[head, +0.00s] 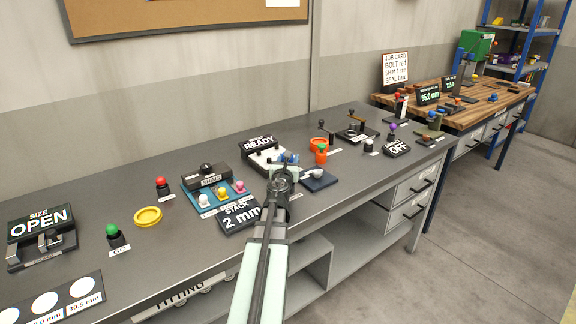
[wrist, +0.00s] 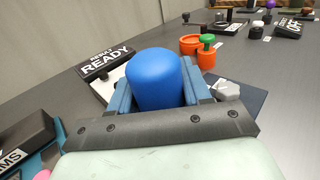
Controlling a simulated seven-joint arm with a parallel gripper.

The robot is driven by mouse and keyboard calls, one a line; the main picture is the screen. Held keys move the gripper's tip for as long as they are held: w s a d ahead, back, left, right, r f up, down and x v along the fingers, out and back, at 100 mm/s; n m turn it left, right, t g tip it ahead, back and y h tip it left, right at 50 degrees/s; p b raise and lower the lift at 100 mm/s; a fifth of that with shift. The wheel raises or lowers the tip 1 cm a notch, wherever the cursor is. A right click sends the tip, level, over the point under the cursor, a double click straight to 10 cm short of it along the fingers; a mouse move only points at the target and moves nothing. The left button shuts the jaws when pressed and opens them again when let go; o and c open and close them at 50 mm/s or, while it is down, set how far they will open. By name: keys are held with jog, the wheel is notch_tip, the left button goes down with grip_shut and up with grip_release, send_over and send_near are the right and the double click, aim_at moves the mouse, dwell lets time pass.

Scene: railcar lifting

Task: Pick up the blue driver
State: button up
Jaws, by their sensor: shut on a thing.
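The blue driver shows in the wrist view as a rounded blue knob or handle (wrist: 155,78) between my two fingers. My gripper (head: 283,161) is shut on it, above the grey bench near the READY sign. In the head view only a small patch of blue (head: 291,158) shows at the fingertips, and my arm hides much of this spot. The lower end of the driver is hidden in both views, so I cannot tell whether it is clear of the bench or its holder.
The READY sign (head: 259,143) stands behind my gripper. A dark blue pad (head: 319,181) with a grey-white piece lies to the right. An orange pot with a green knob (head: 320,152) stands beyond. The STACK sign (head: 239,216) and the blue shim tray (head: 196,199) are to the left.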

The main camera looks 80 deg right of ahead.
jog(key=shift+r, duration=0.2)
jog(key=shift+r, duration=4.35)
jog(key=shift+w+r, duration=0.15)
jog(key=shift+r, duration=0.25)
jog(key=w+d+r+t, duration=0.1)
jog(key=w+d+r, duration=0.1)
jog(key=w+d, duration=0.75)
jog(key=shift+g, duration=0.5)
jog(key=shift+s+d+f, duration=0.1)
jog(key=shift+d+f, duration=0.2)
jog(key=shift+f, duration=0.55)
jog(key=shift+s+d+f, duration=0.15)
jog(key=shift+d+f, duration=0.2)
jog(key=shift+f, duration=0.55)
jog(key=shift+s+d+f, duration=0.1)
jog(key=shift+d+f, duration=0.2)
jog(key=shift+f, duration=0.55)
